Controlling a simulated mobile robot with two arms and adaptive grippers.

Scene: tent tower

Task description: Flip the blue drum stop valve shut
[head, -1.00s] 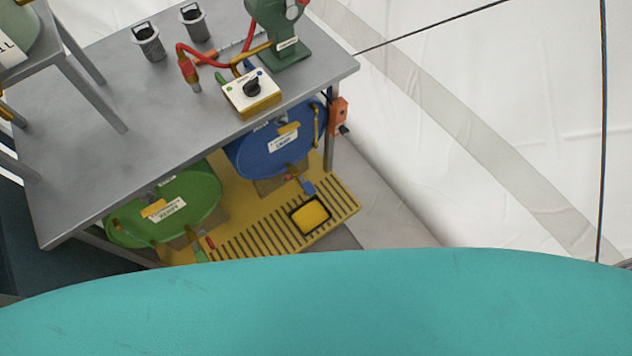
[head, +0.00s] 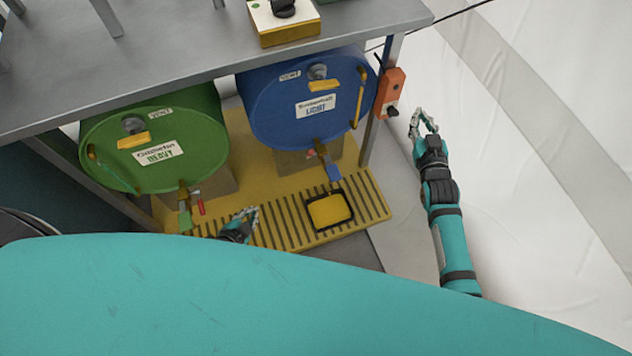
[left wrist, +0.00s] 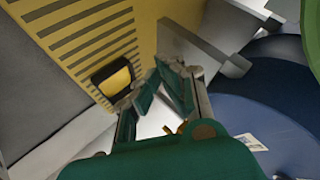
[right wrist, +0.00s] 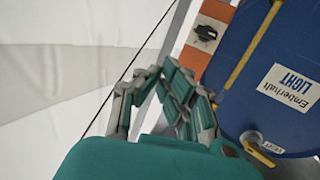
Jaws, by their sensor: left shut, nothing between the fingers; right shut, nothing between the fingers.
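The blue drum (head: 275,108) lies on its side under the bench, its labelled end facing me. A brass outlet with a blue end piece (head: 333,172) and a small red part (head: 311,154) hangs at its lower front. I cannot tell the valve's position. The drum also shows in the left wrist view (left wrist: 235,112) and right wrist view (right wrist: 250,105). My left gripper (head: 254,212) is shut and empty, low over the yellow grate, left of that outlet and apart from it. My right gripper (head: 424,116) is shut and empty, right of the bench leg, clear of the drum.
A green drum (head: 100,150) with a similar outlet lies to the left. A black-rimmed yellow tray (head: 349,211) sits on the slotted yellow grate (head: 290,225). An orange switch box (head: 394,85) is by the bench leg (head: 371,140). The bench top (head: 170,45) overhangs the drums.

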